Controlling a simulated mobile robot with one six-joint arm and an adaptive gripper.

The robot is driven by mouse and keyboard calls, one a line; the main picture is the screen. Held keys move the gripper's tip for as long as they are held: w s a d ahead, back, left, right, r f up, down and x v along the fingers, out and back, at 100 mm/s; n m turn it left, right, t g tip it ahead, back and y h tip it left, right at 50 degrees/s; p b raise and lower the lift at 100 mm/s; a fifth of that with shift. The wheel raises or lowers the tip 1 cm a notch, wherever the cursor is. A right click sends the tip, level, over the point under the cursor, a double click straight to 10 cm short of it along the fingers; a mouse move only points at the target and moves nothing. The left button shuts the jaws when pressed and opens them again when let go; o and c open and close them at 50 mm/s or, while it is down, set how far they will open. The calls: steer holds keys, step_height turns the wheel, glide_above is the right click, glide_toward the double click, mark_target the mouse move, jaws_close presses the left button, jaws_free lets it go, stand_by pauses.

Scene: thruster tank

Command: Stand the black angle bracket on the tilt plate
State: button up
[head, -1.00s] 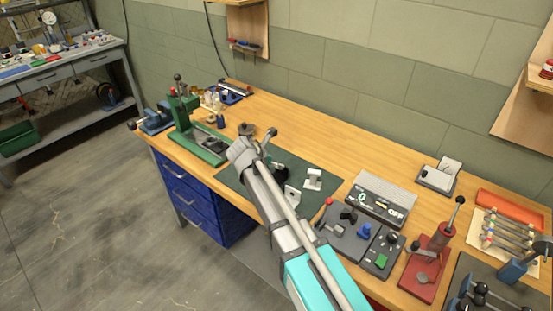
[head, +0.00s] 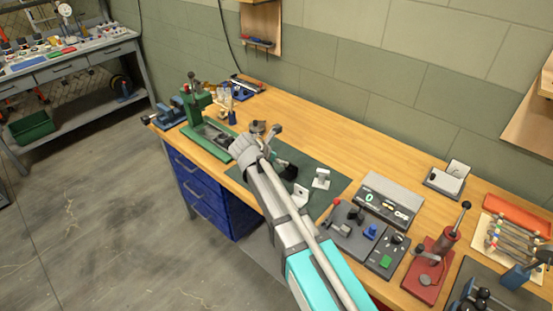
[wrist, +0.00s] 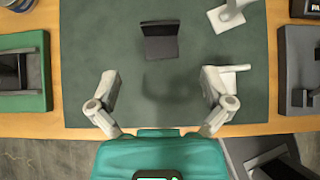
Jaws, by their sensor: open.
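The black angle bracket (wrist: 160,45) stands on the dark green mat (wrist: 85,60) in the wrist view, ahead of my gripper (wrist: 160,76). My gripper is open and empty, its fingers apart below the bracket in the picture, with bare mat between them.
One white bracket (wrist: 228,80) lies close beside my right finger. Another white bracket (wrist: 226,14) stands farther off, right of the black one. A green press (head: 195,105) is left of the mat; grey control panels (head: 385,200) and a red lever press (head: 435,255) are right.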

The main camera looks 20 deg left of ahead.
steer(key=shift+f, duration=0.1)
steer(key=t+h+b, duration=0.1)
steer(key=t+b, duration=0.2)
steer(key=b, duration=0.6)
glide_toward(291, 170)
steer(key=v, duration=0.2)
steer(key=shift+s+a, duration=0.1)
steer(key=shift+s, duration=0.1)
steer(key=shift+s+a+f+t+b, duration=0.25)
steer(key=shift+s+f+b, duration=0.2)
steer(key=shift+b, duration=0.6)
steer(key=shift+s+a+t+h+b, duration=0.15)
steer(key=shift+s+t+h+b, duration=0.15)
steer(key=shift+b, duration=0.25)
steer(key=shift+w, duration=0.1)
steer(key=b+x, duration=0.2)
steer(key=x, duration=0.5)
steer(key=shift+b, duration=0.4)
steer(key=shift+w+d+f, duration=0.15)
steer(key=shift+w+d, duration=0.15)
steer(key=shift+w, duration=0.35)
steer(key=shift+w, duration=0.1)
